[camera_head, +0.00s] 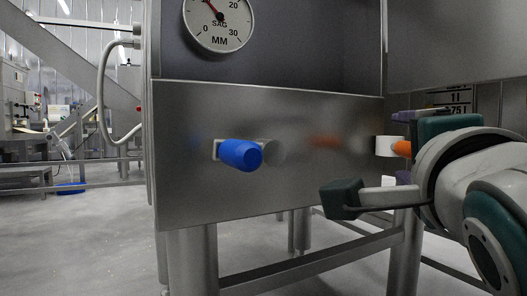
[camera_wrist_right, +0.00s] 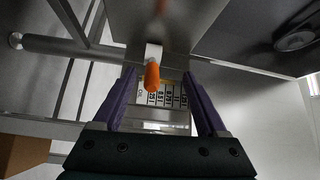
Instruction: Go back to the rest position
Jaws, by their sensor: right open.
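My right gripper (camera_head: 400,147) is at the right of the head view, beside the steel machine (camera_head: 310,195). It is open, with its purple fingers apart. An orange knob (camera_head: 403,148) with a white collar (camera_head: 386,146) sticks out of the machine's front near its right end. In the right wrist view the orange knob (camera_wrist_right: 152,76) shows between the two spread fingers (camera_wrist_right: 160,75), with clear space on both sides. My left gripper is not in view.
A blue knob (camera_head: 240,154) sticks out of the machine's front. A round gauge (camera_head: 218,22) is above it. Steel legs and a rail (camera_head: 318,262) stand below. A panel with printed markings (camera_head: 455,97) is behind my gripper. Open floor (camera_head: 80,240) lies at left.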

